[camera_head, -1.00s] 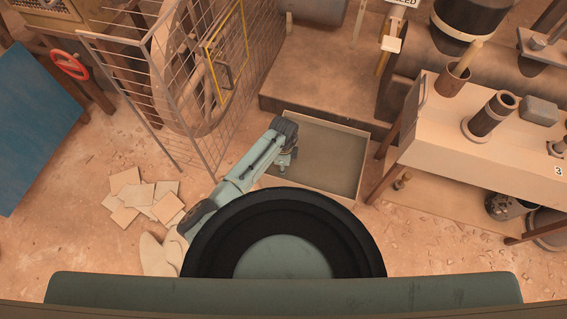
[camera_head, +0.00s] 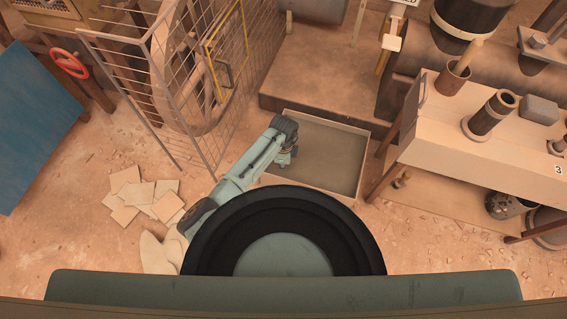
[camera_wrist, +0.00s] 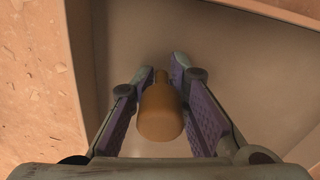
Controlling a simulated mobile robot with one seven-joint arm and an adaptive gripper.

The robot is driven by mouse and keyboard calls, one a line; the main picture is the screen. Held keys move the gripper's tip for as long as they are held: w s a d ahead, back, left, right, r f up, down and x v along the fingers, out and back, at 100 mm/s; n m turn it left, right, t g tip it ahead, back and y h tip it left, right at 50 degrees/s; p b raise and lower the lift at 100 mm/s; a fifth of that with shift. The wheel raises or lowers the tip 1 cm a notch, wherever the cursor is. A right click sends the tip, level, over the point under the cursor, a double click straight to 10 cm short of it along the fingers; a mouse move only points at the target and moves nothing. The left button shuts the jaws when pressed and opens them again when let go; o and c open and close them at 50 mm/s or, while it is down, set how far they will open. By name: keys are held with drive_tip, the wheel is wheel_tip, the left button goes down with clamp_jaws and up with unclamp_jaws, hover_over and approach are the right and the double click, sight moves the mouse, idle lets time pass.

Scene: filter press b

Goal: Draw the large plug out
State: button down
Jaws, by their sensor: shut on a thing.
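A brown-orange plug (camera_wrist: 160,115) with a thick rounded near end and a narrower part beyond it shows in the wrist view. My gripper (camera_wrist: 163,78) is shut on it, with one purple-padded finger on each side. In the head view my gripper (camera_head: 285,161) is over the left part of a shallow rectangular tray (camera_head: 364,165). The plug cannot be made out in the head view. Whether its far end sits in a hole cannot be told.
A wire cage with a yellow-framed door (camera_head: 243,50) stands left of the tray. A bench (camera_head: 430,140) with a dark upright cylinder stands to the right. A raised block (camera_head: 310,85) is behind the tray. Broken tiles (camera_head: 140,195) lie on the floor at left.

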drive_tip(key=shift+r+p, duration=2.25)
drive_tip(key=shift+r, duration=0.5)
drive_tip(key=shift+r, duration=0.1)
drive_tip(key=shift+r+p, duration=0.85)
drive_tip(key=shift+r, duration=0.05)
